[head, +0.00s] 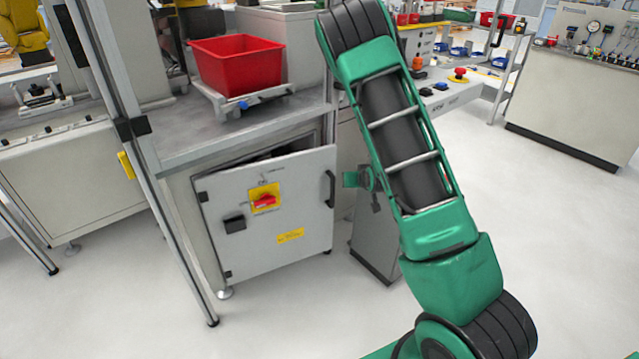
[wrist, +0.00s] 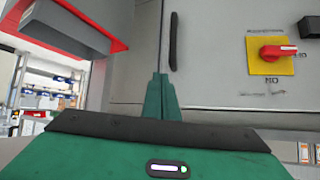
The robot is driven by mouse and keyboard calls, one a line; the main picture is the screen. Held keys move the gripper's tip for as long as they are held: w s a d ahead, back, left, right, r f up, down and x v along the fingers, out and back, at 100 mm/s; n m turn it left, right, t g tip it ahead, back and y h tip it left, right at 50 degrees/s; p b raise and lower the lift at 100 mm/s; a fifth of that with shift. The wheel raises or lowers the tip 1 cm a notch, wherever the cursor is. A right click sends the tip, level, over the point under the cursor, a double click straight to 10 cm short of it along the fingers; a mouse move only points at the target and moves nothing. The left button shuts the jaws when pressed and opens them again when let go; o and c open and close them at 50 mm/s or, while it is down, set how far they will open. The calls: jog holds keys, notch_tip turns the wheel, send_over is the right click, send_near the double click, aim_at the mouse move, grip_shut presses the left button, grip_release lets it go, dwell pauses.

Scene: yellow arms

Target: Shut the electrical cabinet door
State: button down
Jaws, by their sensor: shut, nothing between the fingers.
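The grey electrical cabinet door (head: 290,215) stands ajar in the head view, with a dark gap along its top edge and hinges on its left. It carries a red rotary switch on a yellow plate (head: 264,198) and a black handle (head: 330,188) at its right edge. My gripper (head: 350,179) is just right of the handle, partly hidden behind my green arm. In the wrist view the green fingers (wrist: 160,98) are together and empty, below and slightly left of the handle (wrist: 174,41), with the door face (wrist: 215,60) beyond. I cannot tell whether they touch the door.
A red bin (head: 236,62) sits on a bracket on the worktop above the cabinet. A metal frame post (head: 150,160) stands left of the door. A grey pedestal (head: 374,235) is to the right. The floor in front (head: 300,310) is clear.

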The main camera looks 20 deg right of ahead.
jog(key=w+a+f+n+t, duration=0.1)
jog(key=w+a+f+t, duration=0.1)
jog(key=w+f+t, duration=0.3)
jog(key=n+t+y, duration=0.3)
send_near(317, 176)
jog(key=w, duration=0.6)
jog(key=shift+w+a+r, duration=0.2)
jog(key=shift+w+r, duration=0.15)
dwell(0.4)
